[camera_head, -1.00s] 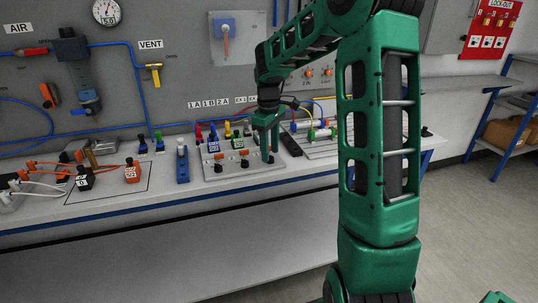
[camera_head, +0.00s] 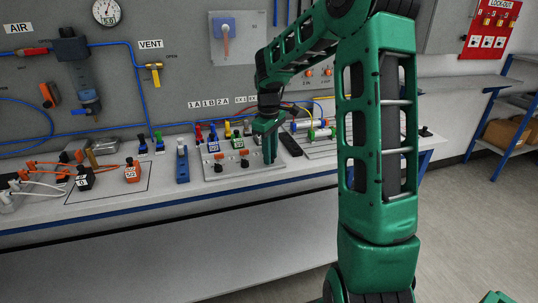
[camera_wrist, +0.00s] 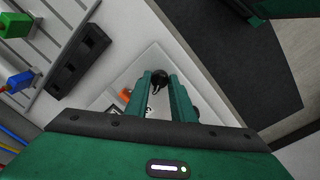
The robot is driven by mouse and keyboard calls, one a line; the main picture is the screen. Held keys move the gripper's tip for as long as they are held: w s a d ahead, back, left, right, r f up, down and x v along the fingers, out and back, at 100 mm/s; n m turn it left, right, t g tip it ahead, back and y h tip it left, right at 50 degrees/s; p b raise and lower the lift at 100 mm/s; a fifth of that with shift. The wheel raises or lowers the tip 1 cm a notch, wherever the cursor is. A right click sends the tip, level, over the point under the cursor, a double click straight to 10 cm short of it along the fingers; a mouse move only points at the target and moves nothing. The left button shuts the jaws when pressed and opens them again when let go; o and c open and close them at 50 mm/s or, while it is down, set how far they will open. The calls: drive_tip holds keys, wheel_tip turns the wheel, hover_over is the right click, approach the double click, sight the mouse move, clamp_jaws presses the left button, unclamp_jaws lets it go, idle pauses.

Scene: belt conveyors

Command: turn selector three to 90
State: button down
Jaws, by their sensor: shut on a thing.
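The selector panel (camera_head: 245,172) is a light grey plate on the bench, with a row of black knobs and orange parts behind them. Two knobs, the left one (camera_head: 217,167) and the middle one (camera_head: 244,162), show clear of my gripper. My gripper (camera_head: 269,158) points down at the panel's right end and is shut on the third selector knob. In the wrist view the black knob (camera_wrist: 160,77) shows between the tips of my two green fingers (camera_wrist: 162,88). The fingers hide part of it, and its pointer angle cannot be read.
A black block (camera_head: 290,145) lies just right of the panel, and a rack with coloured fittings (camera_head: 318,133) stands beyond it. Coloured plugs (camera_head: 213,143) stand behind the panel. A blue block (camera_head: 182,165) is to the left. The bench front (camera_head: 240,195) is clear.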

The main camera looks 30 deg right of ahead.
drive_tip(key=m, duration=0.5)
drive_tip(key=shift+w+m, duration=0.1)
drive_tip(key=shift+m, duration=0.3)
drive_tip(key=m, duration=0.5)
drive_tip(key=shift+m+g, duration=0.3)
drive_tip(key=shift+m, duration=0.1)
drive_tip(key=shift+w, duration=0.1)
drive_tip(key=shift+a, duration=0.1)
drive_tip(key=c, duration=1.5)
unclamp_jaws()
drive_tip(key=shift+r, duration=0.1)
